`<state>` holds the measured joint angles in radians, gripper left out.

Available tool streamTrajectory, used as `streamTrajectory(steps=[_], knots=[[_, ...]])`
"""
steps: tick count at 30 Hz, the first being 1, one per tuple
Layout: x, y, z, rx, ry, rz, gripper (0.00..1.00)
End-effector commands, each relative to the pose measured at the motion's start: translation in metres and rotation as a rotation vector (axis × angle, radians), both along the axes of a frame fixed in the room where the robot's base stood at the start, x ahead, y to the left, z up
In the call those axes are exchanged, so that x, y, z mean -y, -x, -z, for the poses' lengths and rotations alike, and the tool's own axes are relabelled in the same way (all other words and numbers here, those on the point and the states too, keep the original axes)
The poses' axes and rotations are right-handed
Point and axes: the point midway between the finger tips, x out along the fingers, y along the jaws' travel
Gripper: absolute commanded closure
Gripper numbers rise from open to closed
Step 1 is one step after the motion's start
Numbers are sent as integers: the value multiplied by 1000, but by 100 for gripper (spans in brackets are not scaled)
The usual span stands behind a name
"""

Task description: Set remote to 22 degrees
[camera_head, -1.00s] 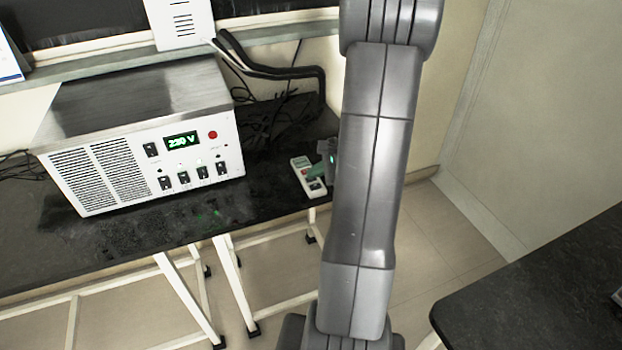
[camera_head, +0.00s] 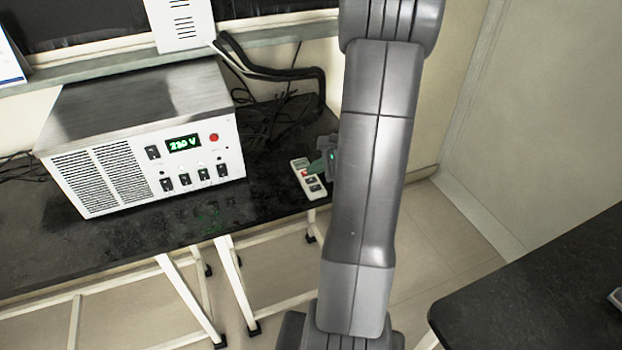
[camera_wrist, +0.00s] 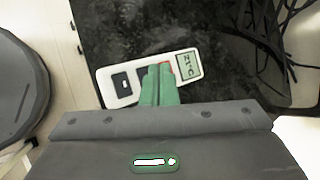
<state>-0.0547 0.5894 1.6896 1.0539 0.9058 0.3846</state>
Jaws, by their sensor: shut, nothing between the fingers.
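The white remote (camera_head: 310,187) lies on the dark bench near its right front corner. In the wrist view the remote (camera_wrist: 109,91) shows a small display (camera_wrist: 188,66) that seems to read 21°C, though the digits are tiny and turned. A dark button (camera_wrist: 122,84) is at its left end, and a red button (camera_wrist: 166,69) shows partly beside the fingertips. My gripper (camera_wrist: 159,70) has its green fingers together and empty, over the middle of the remote, hiding part of its buttons. I cannot tell whether they touch. In the head view my gripper (camera_head: 312,171) is partly behind my arm.
A large metal power unit (camera_head: 150,135) with a lit green display stands left of the remote. Black cables (camera_head: 280,115) lie loose behind the remote. Another dark table (camera_head: 540,300) is at the lower right, with open floor between.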

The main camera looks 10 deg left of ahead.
Motion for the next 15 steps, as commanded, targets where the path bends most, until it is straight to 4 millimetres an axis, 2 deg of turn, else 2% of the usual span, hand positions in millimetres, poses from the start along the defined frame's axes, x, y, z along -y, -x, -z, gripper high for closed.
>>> streamTrajectory(steps=[9, 15], knots=[[0, 0, -36, 1, 0, -1, 100], [0, 0, -47, 0, 1, -1, 100]])
